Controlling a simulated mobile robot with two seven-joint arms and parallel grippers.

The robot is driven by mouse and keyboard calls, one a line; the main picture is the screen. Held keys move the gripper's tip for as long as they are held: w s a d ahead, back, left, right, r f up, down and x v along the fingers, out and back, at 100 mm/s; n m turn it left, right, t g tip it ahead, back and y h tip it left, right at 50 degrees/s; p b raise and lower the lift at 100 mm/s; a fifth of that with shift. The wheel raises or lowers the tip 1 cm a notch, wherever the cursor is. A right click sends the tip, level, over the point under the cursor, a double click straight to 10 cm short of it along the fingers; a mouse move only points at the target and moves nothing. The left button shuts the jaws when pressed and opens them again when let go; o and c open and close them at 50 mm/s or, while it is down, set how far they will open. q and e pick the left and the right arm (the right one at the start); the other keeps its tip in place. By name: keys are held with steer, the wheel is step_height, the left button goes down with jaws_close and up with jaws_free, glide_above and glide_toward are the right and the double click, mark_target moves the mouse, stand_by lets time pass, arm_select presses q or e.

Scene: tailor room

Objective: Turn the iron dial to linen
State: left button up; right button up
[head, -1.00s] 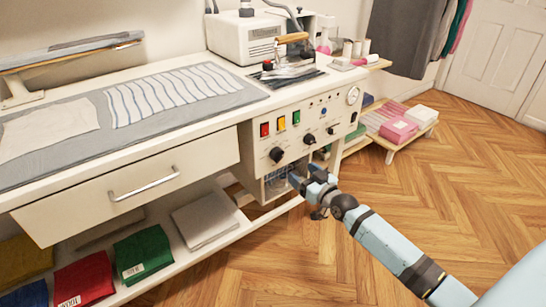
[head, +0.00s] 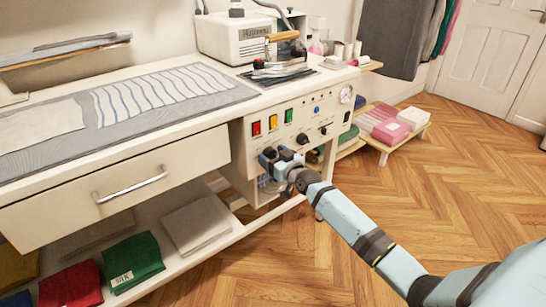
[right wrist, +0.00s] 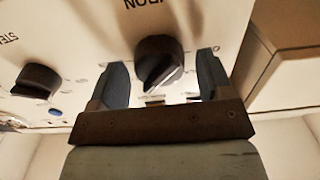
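The iron dial (right wrist: 159,62) is a black knob on the cream control panel, under lettering partly cut off that ends in "RON". In the right wrist view it sits between the two fingers of my right gripper (right wrist: 161,76). The fingers are apart, one on each side of the dial, with a visible gap to it. In the head view my right gripper (head: 276,157) is at the panel's lower left and hides the dial. The dial's scale marks are too small to read. My left gripper is not in view.
A second black knob, the steam one (right wrist: 38,80), is beside it in the wrist view. The panel (head: 275,108) also has red, yellow and green switches and a gauge (head: 346,95). A drawer (head: 120,190) is left of it.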

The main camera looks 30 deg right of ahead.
steer(key=c, duration=0.8)
steer(key=shift+r+m+p, duration=0.1)
steer(key=shift+m+p, duration=0.35)
steer(key=shift+m, duration=0.05)
steer(key=shift+m+p, duration=0.4)
steer(key=shift+m, duration=0.4)
steer(key=m+p, duration=0.1)
steer(key=m, duration=0.3)
steer(key=shift+d+m, duration=0.15)
steer(key=shift+m, duration=0.15)
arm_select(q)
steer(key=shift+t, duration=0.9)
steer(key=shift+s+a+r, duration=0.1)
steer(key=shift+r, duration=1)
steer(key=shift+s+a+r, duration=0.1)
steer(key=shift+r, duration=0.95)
arm_select(e)
steer(key=shift+f+m, duration=0.2)
steer(key=shift+m, duration=0.6)
steer(key=o, duration=0.9)
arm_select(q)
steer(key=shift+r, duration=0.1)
arm_select(e)
steer(key=shift+s, duration=0.15)
